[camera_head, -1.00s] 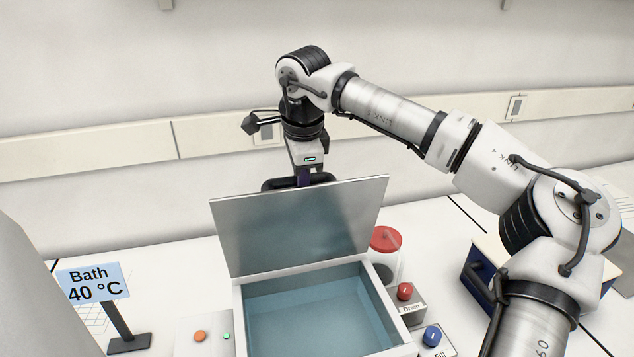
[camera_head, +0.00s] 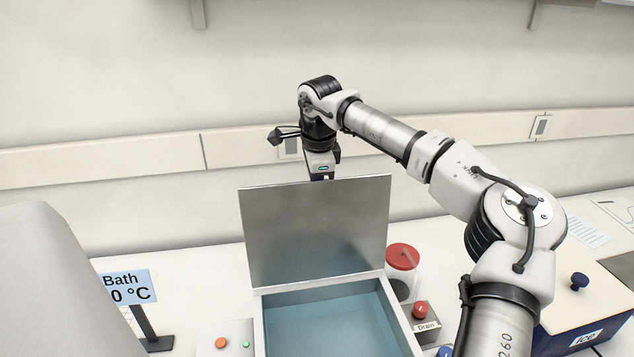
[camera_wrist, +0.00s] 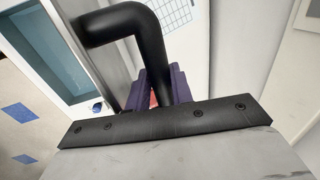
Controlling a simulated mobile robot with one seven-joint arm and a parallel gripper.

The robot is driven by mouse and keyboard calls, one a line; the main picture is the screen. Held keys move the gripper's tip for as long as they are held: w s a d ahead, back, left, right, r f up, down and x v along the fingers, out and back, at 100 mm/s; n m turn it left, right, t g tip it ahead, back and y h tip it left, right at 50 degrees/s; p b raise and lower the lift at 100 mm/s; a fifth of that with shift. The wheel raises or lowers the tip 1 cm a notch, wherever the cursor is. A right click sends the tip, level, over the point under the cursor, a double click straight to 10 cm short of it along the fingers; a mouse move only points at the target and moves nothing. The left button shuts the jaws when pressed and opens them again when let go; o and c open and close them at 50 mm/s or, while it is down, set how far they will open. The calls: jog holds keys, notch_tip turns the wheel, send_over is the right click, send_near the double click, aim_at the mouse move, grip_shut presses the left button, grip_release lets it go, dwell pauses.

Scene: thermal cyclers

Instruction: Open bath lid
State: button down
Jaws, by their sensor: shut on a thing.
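The bath lid (camera_head: 316,232) is a grey metal panel standing raised at the back of the bath. The bath (camera_head: 335,325) is a pale box holding blue water, open toward me. My gripper (camera_wrist: 160,90) is behind the lid's top edge, and the lid hides its fingers in the head view. In the wrist view its purple fingers are shut on the thick black lid handle (camera_wrist: 148,45). The water and bath rim also show at the upper left of the wrist view.
A blue "Bath" temperature sign (camera_head: 127,287) stands left of the bath. A red-capped jar (camera_head: 403,262) and a red "Drain" button (camera_head: 420,310) are close on the right. A blue box with a pale top (camera_head: 575,310) is at the far right. The wall is behind my arm.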

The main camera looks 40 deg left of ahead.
jog(key=shift+w+a+r, duration=0.1)
jog(key=shift+w+r, duration=0.05)
jog(key=shift+r, duration=0.05)
jog(key=c, duration=1.7)
grip_release()
jog(key=o, duration=0.4)
jog(key=shift+w+a+f, duration=0.1)
jog(key=shift+a+f, duration=0.1)
jog(key=shift+o, duration=0.2)
jog(key=shift+d, duration=0.1)
notch_tip(320, 180, up, 14)
jog(key=s+d+b, duration=0.1)
jog(key=d+b, duration=0.1)
jog(key=shift+s+f+b, duration=0.15)
jog(key=shift+s+b, duration=0.2)
jog(key=shift+s, duration=0.05)
jog(key=shift+f, duration=0.1)
